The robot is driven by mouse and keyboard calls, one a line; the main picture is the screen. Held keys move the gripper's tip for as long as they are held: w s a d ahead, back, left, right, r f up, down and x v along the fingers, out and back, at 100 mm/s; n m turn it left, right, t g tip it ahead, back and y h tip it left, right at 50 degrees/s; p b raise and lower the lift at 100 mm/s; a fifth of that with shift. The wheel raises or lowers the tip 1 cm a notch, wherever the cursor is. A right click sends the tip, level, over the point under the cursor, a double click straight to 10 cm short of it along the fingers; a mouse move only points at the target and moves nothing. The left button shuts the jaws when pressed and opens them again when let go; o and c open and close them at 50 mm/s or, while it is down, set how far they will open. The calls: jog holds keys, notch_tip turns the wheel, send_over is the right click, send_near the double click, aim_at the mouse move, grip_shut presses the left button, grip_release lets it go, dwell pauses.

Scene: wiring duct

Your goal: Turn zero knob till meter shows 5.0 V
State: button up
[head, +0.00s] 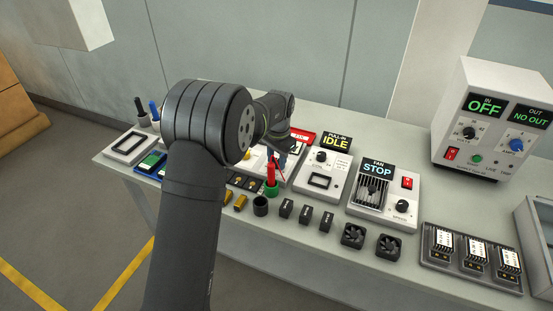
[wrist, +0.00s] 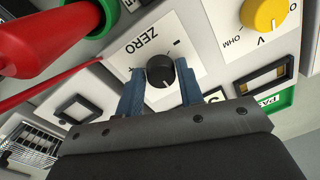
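The black zero knob (wrist: 160,72) stands on a white plate marked ZERO, with a light pointer line on its face. My gripper (wrist: 162,78) has its two blue-grey fingers on opposite sides of the knob, with no clear gap at the tips. In the head view my gripper (head: 278,158) is low over the panel at mid-table, and my arm hides much of it. A yellow selector knob (wrist: 264,13) marked OHM and V sits on the neighbouring plate. I cannot see a meter reading in either view.
A red probe (wrist: 75,38) in a green-ringed holder stands close to my fingers; it also shows in the head view (head: 271,175). A fan unit (head: 382,195) reading STOP and an IDLE unit (head: 323,172) stand to the right. A power supply (head: 490,120) reads OFF.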

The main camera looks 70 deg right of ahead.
jog(key=c, duration=0.5)
jog(key=shift+n, duration=0.4)
jog(key=n, duration=1.1)
jog(key=shift+y, duration=0.3)
jog(key=shift+d, duration=0.1)
jog(key=o, duration=1)
